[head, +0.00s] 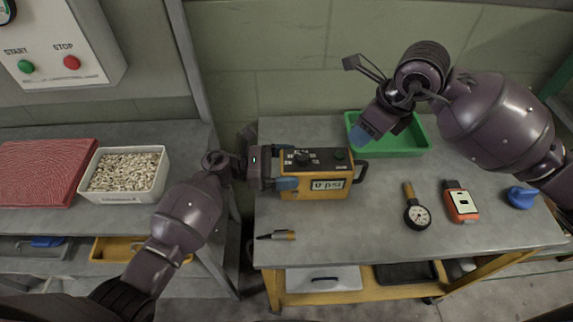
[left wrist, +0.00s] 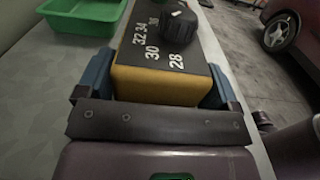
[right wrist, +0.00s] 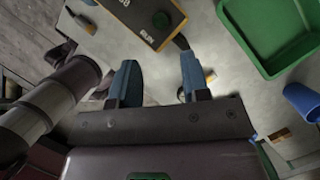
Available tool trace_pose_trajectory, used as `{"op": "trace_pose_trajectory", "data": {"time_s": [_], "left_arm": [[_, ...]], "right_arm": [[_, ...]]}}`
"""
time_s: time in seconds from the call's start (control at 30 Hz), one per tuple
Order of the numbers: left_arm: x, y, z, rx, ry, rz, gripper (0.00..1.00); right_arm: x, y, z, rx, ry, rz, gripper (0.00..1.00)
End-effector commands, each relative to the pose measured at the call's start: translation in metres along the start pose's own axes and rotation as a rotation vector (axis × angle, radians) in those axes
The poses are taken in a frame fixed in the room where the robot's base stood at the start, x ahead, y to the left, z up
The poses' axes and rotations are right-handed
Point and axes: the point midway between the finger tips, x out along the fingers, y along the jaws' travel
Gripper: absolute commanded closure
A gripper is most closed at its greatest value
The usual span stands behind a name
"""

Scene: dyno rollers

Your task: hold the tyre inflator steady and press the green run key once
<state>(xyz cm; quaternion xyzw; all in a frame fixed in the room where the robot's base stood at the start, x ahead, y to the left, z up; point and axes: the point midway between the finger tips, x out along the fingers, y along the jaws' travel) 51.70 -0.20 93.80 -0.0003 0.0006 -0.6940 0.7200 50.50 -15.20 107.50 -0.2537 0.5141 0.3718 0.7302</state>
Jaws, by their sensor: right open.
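My left gripper (head: 285,167) is shut on the inflator's left end, one blue finger on each side. My right gripper (head: 366,133) is open and empty, above and behind the inflator's right end, apart from the key.
A green tray (head: 392,149) sits behind, under my right gripper. A pressure gauge (head: 417,213), an orange meter (head: 461,203) and a blue object (head: 520,198) lie to the right. A pen-like tool (head: 276,235) lies in front. The bench's front middle is clear.

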Motion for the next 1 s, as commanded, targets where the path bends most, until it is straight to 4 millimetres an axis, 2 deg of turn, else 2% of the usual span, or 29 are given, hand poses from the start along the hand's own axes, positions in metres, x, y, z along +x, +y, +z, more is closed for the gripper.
{"op": "trace_pose_trajectory", "data": {"time_s": [0.03,0.37,0.6,0.67,1.0], "left_arm": [[-0.0002,0.0,0.0,0.0,0.0,0.0,0.21],[-0.0003,0.0,-0.0001,0.0,0.0,0.0,0.72],[-0.0004,0.0,-0.0001,0.0,0.0,0.0,0.73],[-0.0004,0.0,-0.0001,0.0,0.0,0.0,0.73],[-0.0005,0.0,-0.0001,0.0,0.0,0.0,0.73]], "right_arm": [[0.0,0.0,0.0,0.0,0.0,0.0,0.57],[0.0,0.0,0.0,0.0,0.0,0.0,0.57],[0.0,0.0,0.0,0.0,0.0,0.0,0.93],[0.0,0.0,0.0,0.0,0.0,0.0,1.0],[0.0,0.0,0.0,0.0,0.0,0.0,1.0]]}}
